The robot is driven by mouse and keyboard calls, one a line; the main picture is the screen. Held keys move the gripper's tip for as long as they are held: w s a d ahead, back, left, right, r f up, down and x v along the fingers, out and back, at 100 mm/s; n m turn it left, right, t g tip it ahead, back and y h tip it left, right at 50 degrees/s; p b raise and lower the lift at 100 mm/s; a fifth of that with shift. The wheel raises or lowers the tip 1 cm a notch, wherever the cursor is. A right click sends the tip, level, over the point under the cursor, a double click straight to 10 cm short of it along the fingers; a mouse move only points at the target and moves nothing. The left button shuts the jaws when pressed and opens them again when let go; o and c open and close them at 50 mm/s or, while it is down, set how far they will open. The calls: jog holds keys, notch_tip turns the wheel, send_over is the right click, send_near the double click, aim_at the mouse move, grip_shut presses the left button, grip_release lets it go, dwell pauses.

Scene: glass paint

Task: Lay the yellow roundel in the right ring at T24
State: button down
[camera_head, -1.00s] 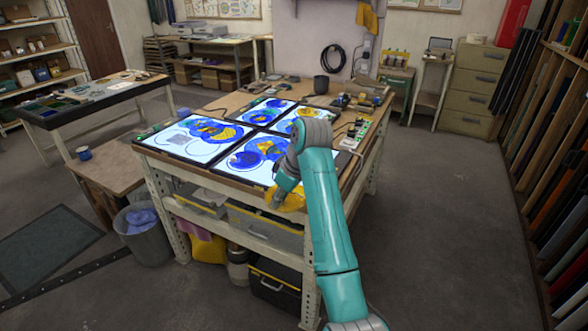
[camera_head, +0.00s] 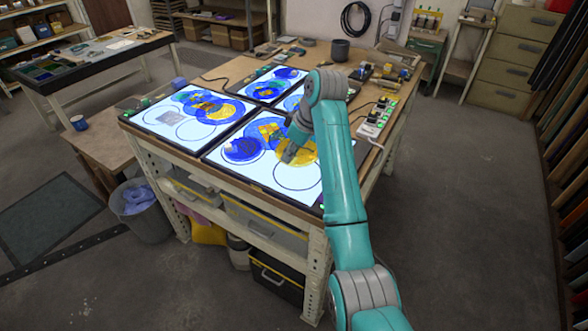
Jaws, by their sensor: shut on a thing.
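My gripper (camera_head: 289,157) is over the front right light panel (camera_head: 232,170), shut on a yellow roundel (camera_head: 307,151). The roundel lies over or just above the panel's right part; I cannot tell whether it touches. My gripper and arm hide part of it. A dark ring outline (camera_head: 298,178) with a white, bare inside shows at the panel's near right corner, in front of the roundel. A blue roundel (camera_head: 242,149) lies at the panel's left, and blue and yellow pieces (camera_head: 268,130) lie behind. I cannot read a T24 label.
More lit panels adjoin at the left (camera_head: 165,121) and behind, with blue and yellow roundels on them. A dark mug (camera_head: 340,49) and small tools stand at the back of the bench. A power strip (camera_head: 374,125) lies along the right edge.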

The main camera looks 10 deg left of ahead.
notch_tip(320, 180, down, 8)
jog(key=shift+r, duration=0.1)
dwell(0.4)
jog(key=c, duration=1)
grip_release()
